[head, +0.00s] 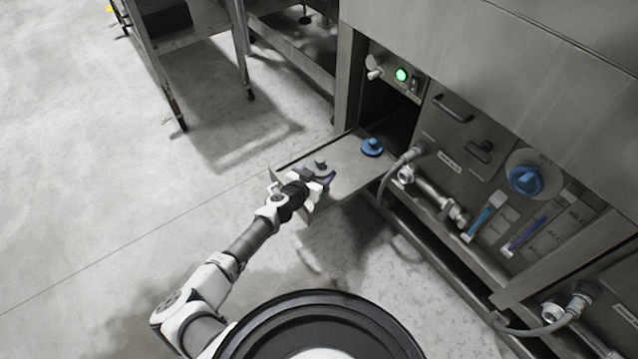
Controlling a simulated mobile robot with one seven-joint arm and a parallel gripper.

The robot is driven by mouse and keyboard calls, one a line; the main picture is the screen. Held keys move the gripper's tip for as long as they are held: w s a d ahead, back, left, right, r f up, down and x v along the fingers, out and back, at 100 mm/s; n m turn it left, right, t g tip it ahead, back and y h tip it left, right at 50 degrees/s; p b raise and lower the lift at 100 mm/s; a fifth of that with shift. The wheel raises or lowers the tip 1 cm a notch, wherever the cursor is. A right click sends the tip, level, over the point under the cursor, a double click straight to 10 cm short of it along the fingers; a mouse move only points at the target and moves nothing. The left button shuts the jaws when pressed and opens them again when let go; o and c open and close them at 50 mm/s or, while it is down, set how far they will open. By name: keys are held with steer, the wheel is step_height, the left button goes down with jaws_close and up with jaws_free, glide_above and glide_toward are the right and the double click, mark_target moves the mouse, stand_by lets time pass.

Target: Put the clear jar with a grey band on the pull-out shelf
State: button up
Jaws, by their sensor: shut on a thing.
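The pull-out shelf (345,180) is a flat metal tray sticking out of the machine's open bay. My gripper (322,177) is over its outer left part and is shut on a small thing. A small grey piece (320,164) shows at the fingers and seems to belong to the clear jar with a grey band. The jar's clear body is hidden or too small to make out. I cannot tell whether it touches the shelf.
A blue round object (371,147) sits on the shelf near the bay. A hose (400,160) curves beside the shelf's right edge. The machine front has a blue knob (525,180) and a lit green button (401,75). A metal table (190,50) stands at the back left. Open floor lies left.

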step_height(320, 180, down, 4)
steer(key=shift+f+b, duration=0.2)
steer(key=shift+b, duration=0.55)
steer(key=shift+r, duration=0.1)
steer(key=o, duration=1.3)
steer(key=shift+c, duration=0.2)
steer(key=p+v, duration=0.2)
steer(key=v, duration=1)
steer(key=shift+r+p, duration=0.1)
steer(key=shift+p, duration=0.25)
